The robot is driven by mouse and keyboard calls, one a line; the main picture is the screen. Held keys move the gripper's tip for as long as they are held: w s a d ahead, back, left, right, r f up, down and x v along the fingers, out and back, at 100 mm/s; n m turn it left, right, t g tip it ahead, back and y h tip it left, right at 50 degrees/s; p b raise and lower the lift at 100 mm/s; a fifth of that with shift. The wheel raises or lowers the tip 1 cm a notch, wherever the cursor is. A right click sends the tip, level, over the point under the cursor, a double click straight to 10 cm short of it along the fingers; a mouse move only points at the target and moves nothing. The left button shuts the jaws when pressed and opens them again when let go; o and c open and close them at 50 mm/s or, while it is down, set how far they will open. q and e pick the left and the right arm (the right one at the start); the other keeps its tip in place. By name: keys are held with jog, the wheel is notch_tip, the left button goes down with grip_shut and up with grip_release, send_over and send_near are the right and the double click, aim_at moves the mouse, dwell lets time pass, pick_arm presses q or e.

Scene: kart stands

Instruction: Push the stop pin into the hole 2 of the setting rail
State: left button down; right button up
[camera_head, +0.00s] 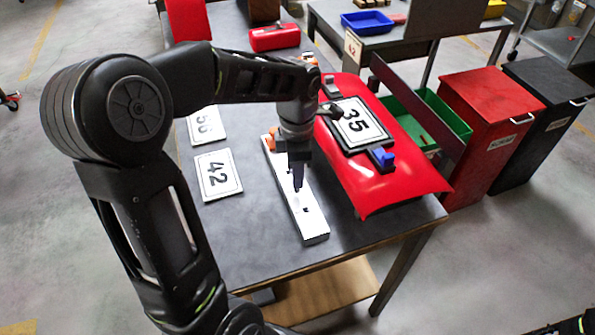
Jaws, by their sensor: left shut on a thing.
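The setting rail (312,222) is a long pale bar lying on the dark table, running from the back towards the front edge. Small dark marks show on its top, too small to read as numbered holes. My left gripper (298,186) points down over the middle of the rail, its fingers close to the top face. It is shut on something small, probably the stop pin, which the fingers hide. I cannot tell whether the pin touches the rail or sits in a hole. My right gripper does not show.
A red curved panel (378,188) with a "35" plate (361,126) and a blue clamp (382,157) lies right of the rail. A "42" plate (218,174) lies left. The table front is clear. Red (490,105) and black (548,110) bins stand right.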

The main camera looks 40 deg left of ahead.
pick_arm(q)
jog(key=shift+f+b, duration=1.1)
jog(key=shift+f, duration=0.3)
jog(key=c, duration=1.2)
grip_release()
jog(key=shift+c, duration=0.2)
jog(key=shift+r, duration=0.15)
notch_tip(320, 180, up, 8)
jog(key=shift+f, duration=0.2)
